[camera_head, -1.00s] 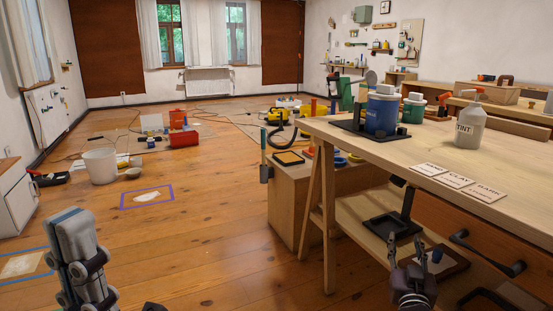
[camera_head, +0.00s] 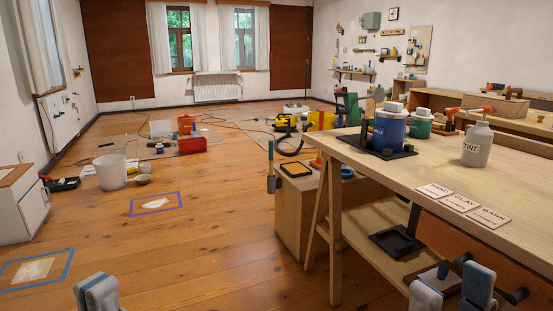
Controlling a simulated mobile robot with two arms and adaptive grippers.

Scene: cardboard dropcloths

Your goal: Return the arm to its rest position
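My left gripper (camera_head: 97,293) shows at the bottom left edge, over bare wood floor. Only its grey fingertip end with a blue stripe is in the picture, and whether its fingers are parted cannot be told. My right gripper (camera_head: 452,288) is at the bottom right, in front of the workbench (camera_head: 400,165). The lower parts of both arms are cut off by the picture edge.
The bench carries a blue can (camera_head: 389,133), a white TINT bottle (camera_head: 477,145) and three label cards (camera_head: 464,203). Its lower shelf holds a black tray (camera_head: 396,242). A white bucket (camera_head: 111,173) and taped floor patches lie left.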

